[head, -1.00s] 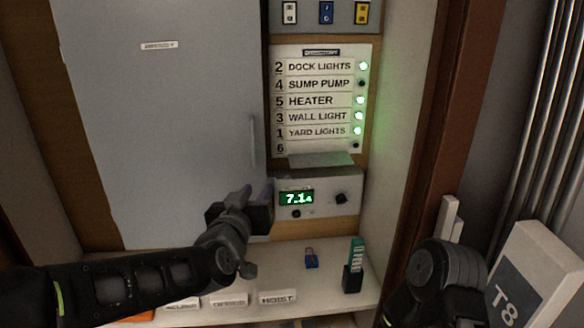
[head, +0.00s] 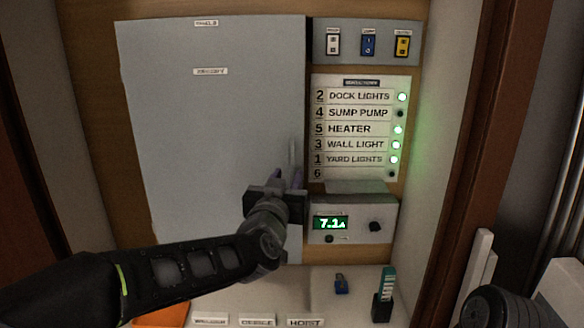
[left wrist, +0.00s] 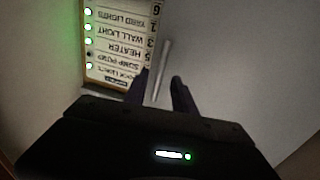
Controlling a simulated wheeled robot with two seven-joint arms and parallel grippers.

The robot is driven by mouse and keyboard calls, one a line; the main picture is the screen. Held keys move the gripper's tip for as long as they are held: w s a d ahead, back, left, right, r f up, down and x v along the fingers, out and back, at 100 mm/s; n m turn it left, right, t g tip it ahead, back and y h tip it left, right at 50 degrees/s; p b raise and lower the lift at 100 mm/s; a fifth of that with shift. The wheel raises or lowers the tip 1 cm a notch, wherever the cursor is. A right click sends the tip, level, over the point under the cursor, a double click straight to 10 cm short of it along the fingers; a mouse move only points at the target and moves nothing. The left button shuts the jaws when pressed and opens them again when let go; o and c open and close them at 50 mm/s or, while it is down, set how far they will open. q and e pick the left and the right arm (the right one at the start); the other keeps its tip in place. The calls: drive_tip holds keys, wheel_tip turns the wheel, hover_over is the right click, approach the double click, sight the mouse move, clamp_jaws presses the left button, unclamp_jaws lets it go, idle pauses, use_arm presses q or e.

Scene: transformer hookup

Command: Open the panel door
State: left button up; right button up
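The grey panel door (head: 210,120) is shut flat at the left of the board in the head view. Its slim vertical handle (head: 292,155) is near the door's right edge; it also shows as a pale bar in the left wrist view (left wrist: 164,65). My left gripper (head: 284,179) is just below the handle in the head view. In the left wrist view its two dark fingers (left wrist: 160,88) are apart, with the bar's near end showing between them. I cannot tell whether they touch it. My right gripper is out of view; part of my right arm shows at the lower right.
A circuit list (head: 360,130) with green lights, a switch box (head: 350,42) and a meter box (head: 353,222) reading 7.1 are right of the door. A side wall bounds the right.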

sight(291, 170)
use_arm(q)
drive_tip(key=w, duration=0.2)
drive_tip(key=w+d+p, duration=0.1)
drive_tip(key=w, duration=0.2)
drive_tip(key=shift+w, duration=0.1)
clamp_jaws()
idle(1.3)
